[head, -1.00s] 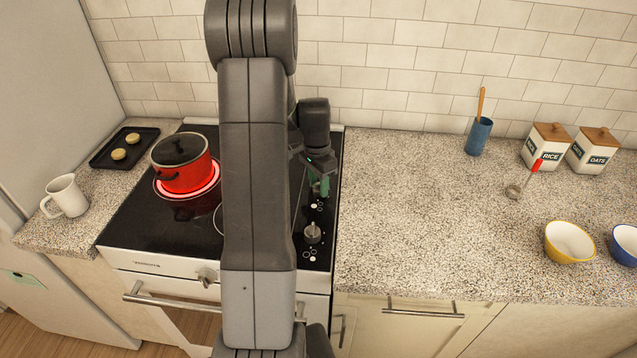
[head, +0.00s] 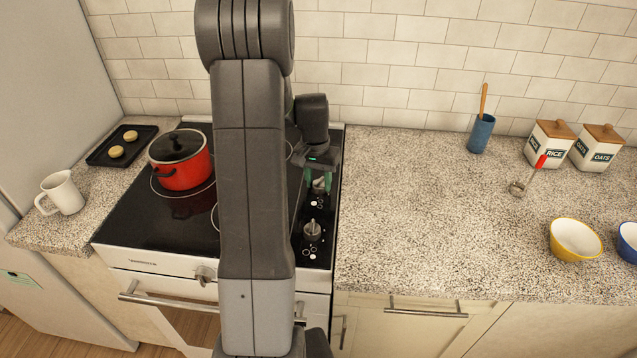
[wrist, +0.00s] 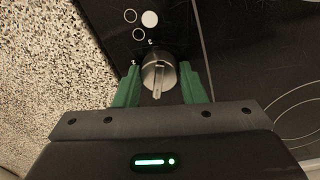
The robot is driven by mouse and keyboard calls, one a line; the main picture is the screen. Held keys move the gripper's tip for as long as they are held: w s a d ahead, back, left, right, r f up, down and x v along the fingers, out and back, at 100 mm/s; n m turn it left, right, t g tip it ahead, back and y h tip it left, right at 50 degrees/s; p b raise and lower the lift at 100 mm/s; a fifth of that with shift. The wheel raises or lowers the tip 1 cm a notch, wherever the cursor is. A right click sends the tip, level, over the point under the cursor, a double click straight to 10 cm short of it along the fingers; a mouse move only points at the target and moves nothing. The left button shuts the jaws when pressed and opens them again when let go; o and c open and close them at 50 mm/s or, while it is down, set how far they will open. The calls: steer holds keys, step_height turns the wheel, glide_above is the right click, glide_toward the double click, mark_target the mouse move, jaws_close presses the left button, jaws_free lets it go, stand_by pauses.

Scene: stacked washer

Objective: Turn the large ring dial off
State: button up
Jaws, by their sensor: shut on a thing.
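The dial (wrist: 158,74) is a round metallic knob with a raised grip bar, on the black stove surface in the wrist view. In the head view this far dial (head: 319,185) is partly hidden by my gripper (head: 318,178). In the wrist view my gripper (wrist: 161,68) has its green fingers on either side of the knob, shut on it. A second, nearer dial (head: 312,231) stands free on the same strip. The red pot (head: 184,172) sits on a back-left cooking ring, which shows no glow.
A mug (head: 62,193) and a black tray (head: 122,145) with two round pieces stand left of the stove. On the right counter are a blue cup (head: 481,135), two canisters, a red-handled utensil (head: 533,175) and bowls. My arm hides the stove's middle.

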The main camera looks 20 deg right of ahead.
steer(key=n+b, duration=0.1)
steer(key=n, duration=0.4)
stand_by(0.7)
steer(key=o, duration=1)
step_height(320, 180, up, 14)
steer(key=shift+a+b, duration=0.35)
steer(key=shift+a, duration=0.05)
steer(key=shift+w+f, duration=0.1)
steer(key=shift+f, duration=0.1)
steer(key=f, duration=1.3)
steer(key=shift+d+f+p, duration=0.3)
steer(key=shift+d+p, duration=0.1)
